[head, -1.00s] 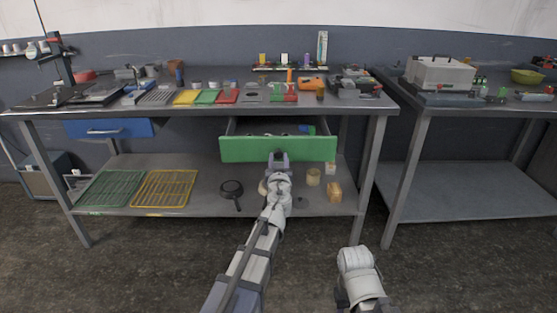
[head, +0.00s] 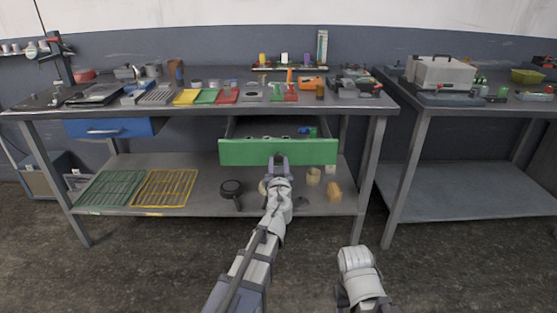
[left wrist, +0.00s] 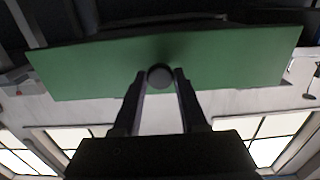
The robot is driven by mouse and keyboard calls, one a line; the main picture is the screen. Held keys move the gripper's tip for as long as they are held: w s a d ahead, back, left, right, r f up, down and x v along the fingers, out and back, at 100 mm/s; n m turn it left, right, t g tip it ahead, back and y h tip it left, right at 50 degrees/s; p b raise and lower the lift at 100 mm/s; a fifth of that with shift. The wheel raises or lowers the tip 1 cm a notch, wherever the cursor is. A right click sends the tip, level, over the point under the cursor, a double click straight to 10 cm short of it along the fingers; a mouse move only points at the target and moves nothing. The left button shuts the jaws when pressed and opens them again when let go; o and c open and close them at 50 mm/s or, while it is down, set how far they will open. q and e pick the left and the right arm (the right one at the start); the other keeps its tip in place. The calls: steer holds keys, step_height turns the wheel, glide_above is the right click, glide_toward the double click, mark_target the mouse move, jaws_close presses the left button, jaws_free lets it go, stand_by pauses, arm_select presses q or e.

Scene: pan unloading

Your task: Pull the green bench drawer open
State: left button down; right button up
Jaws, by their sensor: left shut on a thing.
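The green drawer (head: 240,152) stands pulled out from under the bench top, with its inside and several small items in it showing in the head view. Its front panel also fills the upper part of the left wrist view (left wrist: 90,68). My left gripper (head: 278,160) is at the middle of the drawer front. In the left wrist view its two fingers (left wrist: 160,80) are closed around a round dark knob (left wrist: 160,75) on the panel. My right arm (head: 358,275) shows at the lower right of the head view; its gripper cannot be made out.
A closed blue drawer (head: 110,128) is at the left under the bench top. The lower shelf (head: 215,200) holds green and yellow racks, a small pan (head: 232,188) and jars. A second bench (head: 470,190) stands at the right. The floor in front is clear.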

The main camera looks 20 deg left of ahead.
arm_select(q)
steer(key=shift+v, duration=1.25)
steer(key=shift+w, duration=0.1)
steer(key=shift+c, duration=2.2)
jaws_free()
steer(key=v, duration=0.7)
steer(key=shift+s, duration=0.4)
arm_select(e)
steer(key=shift+s+d, duration=0.7)
steer(key=shift+s, duration=0.1)
arm_select(q)
steer(key=shift+d, duration=0.1)
